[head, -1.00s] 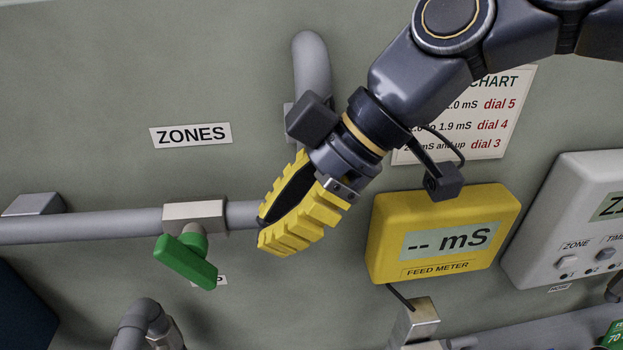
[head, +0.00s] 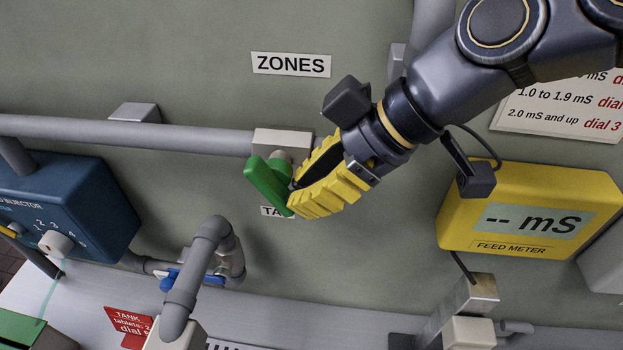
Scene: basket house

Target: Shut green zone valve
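The green zone valve has a green lever handle (head: 267,184) below a pale valve body (head: 283,141) on the grey pipe, under the ZONES sign (head: 291,64). The handle slants down and to the right, across the line of the pipe. My gripper (head: 297,197), with yellow ribbed fingers, is just right of the handle, its tips beside the lower half. Whether the tips touch the handle is unclear. A dark gap shows between the fingers, which draw close at the tips; whether they meet is hidden. The handle is outside the fingers.
A label (head: 272,212) is partly covered behind the handle. The yellow feed meter (head: 530,212) is at right, the blue injector box (head: 70,205) at left. A bent grey pipe (head: 196,262) with a blue handle (head: 200,281) rises below. The wall below my gripper is clear.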

